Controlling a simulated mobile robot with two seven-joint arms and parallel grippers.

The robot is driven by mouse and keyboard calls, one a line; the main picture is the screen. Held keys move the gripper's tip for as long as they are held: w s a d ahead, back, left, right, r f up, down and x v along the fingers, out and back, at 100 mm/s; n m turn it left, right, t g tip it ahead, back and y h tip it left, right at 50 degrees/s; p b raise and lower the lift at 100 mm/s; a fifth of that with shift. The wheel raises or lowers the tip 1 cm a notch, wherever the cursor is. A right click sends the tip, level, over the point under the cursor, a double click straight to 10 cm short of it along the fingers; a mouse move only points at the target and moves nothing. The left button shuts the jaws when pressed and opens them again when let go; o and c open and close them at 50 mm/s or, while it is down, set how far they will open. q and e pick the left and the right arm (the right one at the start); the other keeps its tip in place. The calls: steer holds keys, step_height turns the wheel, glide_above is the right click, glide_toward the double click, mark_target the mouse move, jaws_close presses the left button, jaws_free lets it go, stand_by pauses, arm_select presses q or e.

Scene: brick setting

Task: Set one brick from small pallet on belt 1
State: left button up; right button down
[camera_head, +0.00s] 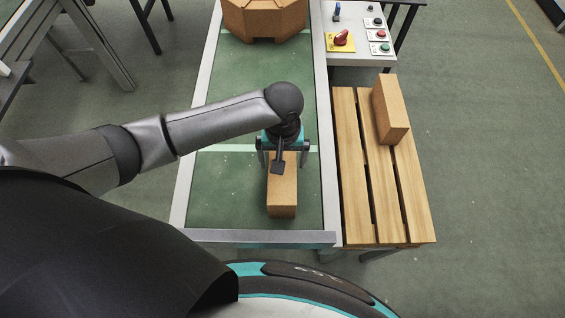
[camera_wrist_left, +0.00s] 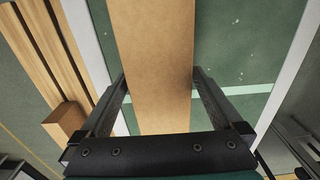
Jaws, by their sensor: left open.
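A tan brick (camera_head: 283,198) lies on the green belt (camera_head: 225,190) near its front end, lengthwise along the belt. My left gripper (camera_head: 279,165) is above the far part of this brick, coming in from the left. In the left wrist view the brick (camera_wrist_left: 152,60) sits between the two open fingers (camera_wrist_left: 158,105), with a gap beside at least one finger. A second brick (camera_head: 391,110) stands on the small wooden pallet (camera_head: 385,215) to the right of the belt. It also shows in the left wrist view (camera_wrist_left: 64,122). My right gripper is not in view.
A large octagonal cardboard-coloured box (camera_head: 263,18) sits at the far end of the belt. A control panel (camera_head: 360,45) with a red switch and buttons stands beyond the pallet. A metal rail (camera_head: 265,236) closes the belt's near end. The belt's middle left is clear.

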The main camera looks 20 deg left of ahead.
arm_select(q)
step_height(320, 180, up, 8)
steer(key=shift+r+p, duration=0.1)
steer(key=shift+p, duration=0.45)
